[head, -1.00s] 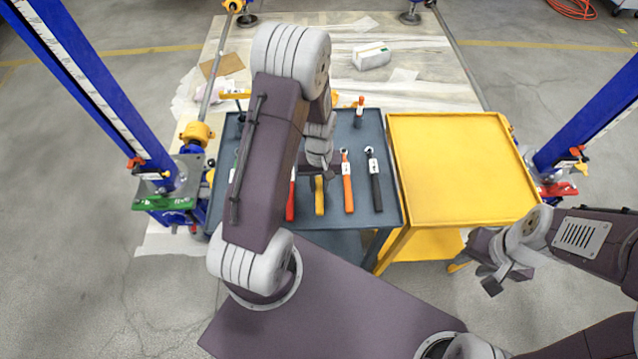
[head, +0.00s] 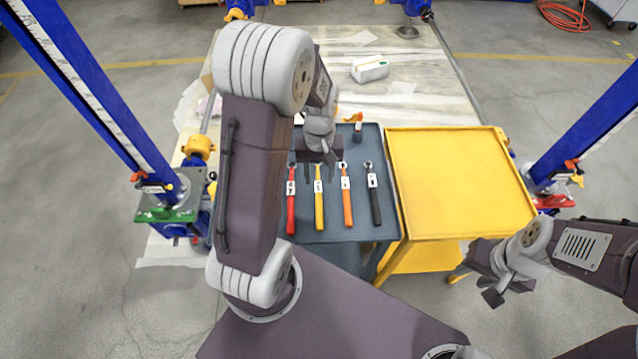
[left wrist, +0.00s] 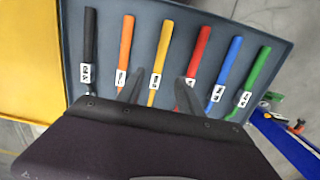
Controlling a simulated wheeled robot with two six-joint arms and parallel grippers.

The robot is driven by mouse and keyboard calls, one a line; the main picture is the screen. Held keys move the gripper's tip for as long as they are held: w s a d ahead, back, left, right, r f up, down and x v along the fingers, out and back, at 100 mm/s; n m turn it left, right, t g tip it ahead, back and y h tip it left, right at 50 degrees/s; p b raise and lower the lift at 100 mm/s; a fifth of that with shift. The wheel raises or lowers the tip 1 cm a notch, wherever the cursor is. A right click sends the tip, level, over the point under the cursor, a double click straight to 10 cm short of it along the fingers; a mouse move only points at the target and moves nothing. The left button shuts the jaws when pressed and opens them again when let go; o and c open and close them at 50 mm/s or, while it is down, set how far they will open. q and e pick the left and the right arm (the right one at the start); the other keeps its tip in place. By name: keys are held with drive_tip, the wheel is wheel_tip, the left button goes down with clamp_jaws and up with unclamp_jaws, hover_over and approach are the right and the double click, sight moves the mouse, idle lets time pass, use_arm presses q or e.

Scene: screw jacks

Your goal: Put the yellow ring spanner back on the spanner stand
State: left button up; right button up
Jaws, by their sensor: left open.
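The yellow ring spanner (head: 319,206) lies flat on the blue-grey tray table (head: 338,229), between a red spanner (head: 291,207) and an orange one (head: 346,203). My left gripper (head: 320,172) is open and empty over its far part. In the left wrist view the yellow spanner (left wrist: 162,50) shows between the two spread fingers (left wrist: 163,75); its ring end is hidden by my gripper. I cannot tell whether the fingers touch anything. I cannot make out the spanner stand for certain. My right gripper (head: 494,294) is away at the right; its jaws are unclear.
A black spanner (head: 374,200) lies right of the orange one. Blue (left wrist: 227,65) and green (left wrist: 257,75) spanners lie beyond the red. An orange-topped object (head: 357,126) stands at the tray's back. A bare yellow table (head: 460,180) adjoins it. Blue posts stand at both sides.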

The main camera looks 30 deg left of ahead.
use_arm(q)
drive_tip(key=s+d+r+m+t+p, duration=0.1)
drive_tip(key=s+d+r+m+p, duration=0.1)
drive_tip(key=s+d+r+m, duration=0.3)
drive_tip(key=shift+s+d+m+t, duration=0.4)
drive_tip(key=shift+s+d+m, duration=0.15)
drive_tip(key=shift+s, duration=0.85)
